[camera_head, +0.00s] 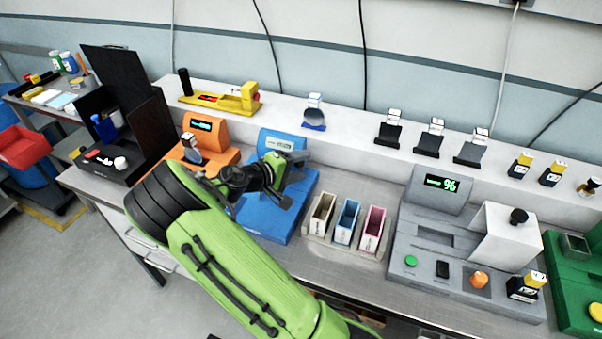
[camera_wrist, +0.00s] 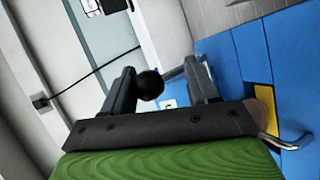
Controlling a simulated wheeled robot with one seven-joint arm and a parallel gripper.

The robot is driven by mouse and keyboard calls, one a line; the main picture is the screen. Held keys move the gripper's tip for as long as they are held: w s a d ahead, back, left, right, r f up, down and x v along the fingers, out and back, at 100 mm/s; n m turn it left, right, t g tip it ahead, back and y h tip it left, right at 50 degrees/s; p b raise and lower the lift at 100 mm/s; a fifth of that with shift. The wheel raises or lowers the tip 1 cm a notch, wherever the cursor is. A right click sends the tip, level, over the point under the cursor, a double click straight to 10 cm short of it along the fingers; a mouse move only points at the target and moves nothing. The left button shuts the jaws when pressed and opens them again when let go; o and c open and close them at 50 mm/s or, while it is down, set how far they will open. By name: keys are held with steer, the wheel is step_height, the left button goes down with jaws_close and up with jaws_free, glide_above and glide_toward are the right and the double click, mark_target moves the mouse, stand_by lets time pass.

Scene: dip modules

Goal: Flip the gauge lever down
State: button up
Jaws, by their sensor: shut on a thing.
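The blue gauge station (camera_head: 262,224), with a lit display (camera_head: 282,143) at its back, stands on the bench in the head view. My gripper (camera_head: 290,180) is over this station and covers its middle. In the wrist view, a round black knob (camera_wrist: 150,86), which looks like the lever's end, sits between the fingers of my gripper (camera_wrist: 160,70). The fingers are shut on it. The lever's shaft is hidden, and its angle cannot be told.
An orange station (camera_head: 219,132) stands left of the blue one. Small open bins (camera_head: 347,220) and a grey station (camera_head: 440,245) stand to the right. A shelf (camera_head: 345,127) behind holds a yellow tool (camera_head: 225,98) and several modules. A bent metal rod (camera_wrist: 290,143) shows beside my gripper.

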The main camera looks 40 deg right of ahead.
steer(key=h+b, duration=0.1)
steer(key=s+a+f+m+h+b, duration=0.1)
steer(key=shift+b, duration=0.4)
steer(key=shift+a+f+b, duration=0.1)
steer(key=shift+a+b, duration=0.05)
steer(key=shift+b, duration=0.15)
steer(key=shift+s+a+f, duration=0.15)
steer(key=shift+f, duration=0.05)
jaws_close()
steer(key=o, duration=1.1)
jaws_free()
steer(key=shift+c, duration=0.2)
steer(key=o, duration=0.4)
steer(key=shift+d, duration=0.2)
steer(key=shift+a, duration=0.15)
steer(key=shift+a, duration=0.1)
steer(key=a+r+p, duration=0.2)
steer(key=a, duration=1.3)
steer(key=shift+s+a+r, duration=0.2)
steer(key=shift+s+r, duration=0.05)
